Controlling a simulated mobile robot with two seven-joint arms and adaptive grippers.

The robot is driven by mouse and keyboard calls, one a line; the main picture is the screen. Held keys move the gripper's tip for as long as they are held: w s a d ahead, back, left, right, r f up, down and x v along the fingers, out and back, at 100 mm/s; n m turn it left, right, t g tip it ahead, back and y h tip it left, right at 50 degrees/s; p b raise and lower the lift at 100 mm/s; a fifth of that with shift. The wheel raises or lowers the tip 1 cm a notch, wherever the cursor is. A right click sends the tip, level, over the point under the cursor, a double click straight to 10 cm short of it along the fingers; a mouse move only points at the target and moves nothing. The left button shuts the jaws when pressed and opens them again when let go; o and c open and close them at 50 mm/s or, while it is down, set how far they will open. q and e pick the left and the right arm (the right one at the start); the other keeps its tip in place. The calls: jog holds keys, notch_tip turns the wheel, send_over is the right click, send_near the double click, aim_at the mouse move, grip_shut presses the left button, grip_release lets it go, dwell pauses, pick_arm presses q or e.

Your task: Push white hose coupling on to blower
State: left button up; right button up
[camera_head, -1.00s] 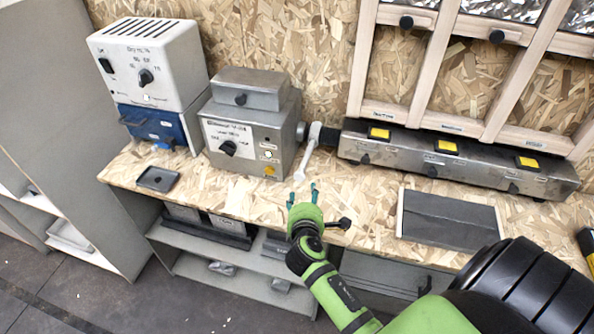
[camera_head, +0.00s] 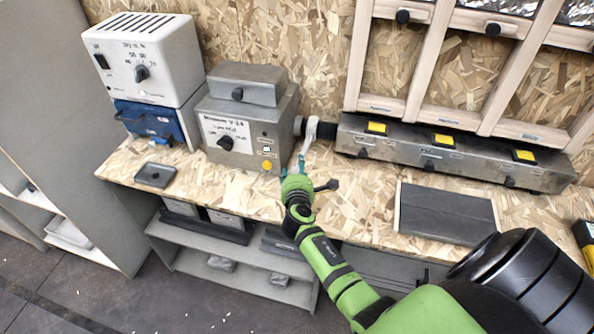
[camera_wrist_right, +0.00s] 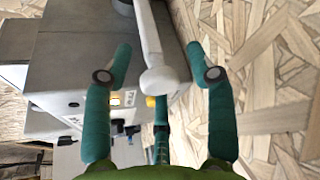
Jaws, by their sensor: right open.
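The white hose coupling (camera_head: 311,128) sits at the right side of the grey blower box (camera_head: 228,137), between its dark outlet and a black hose end (camera_head: 326,131). Whether it is seated on the outlet I cannot tell. A white handle hangs from it toward the front, and it also shows in the right wrist view (camera_wrist_right: 160,78). My right gripper (camera_head: 297,168) is open at the handle's lower end. My left gripper is not in view.
A steel manifold (camera_head: 400,150) with yellow labels runs along the wall to the right. A white control box (camera_head: 150,60) on a blue base stands left. A dark flat panel (camera_head: 447,215) and a small black tray (camera_head: 155,175) lie on the chipboard bench (camera_head: 235,190).

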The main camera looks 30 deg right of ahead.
grip_shut()
jog(key=shift+w+a+r+b, duration=0.1)
jog(key=shift+w+a+b, duration=0.2)
jog(key=shift+w+a, duration=0.25)
grip_release()
jog(key=shift+w, duration=0.15)
jog(key=v, duration=1.2)
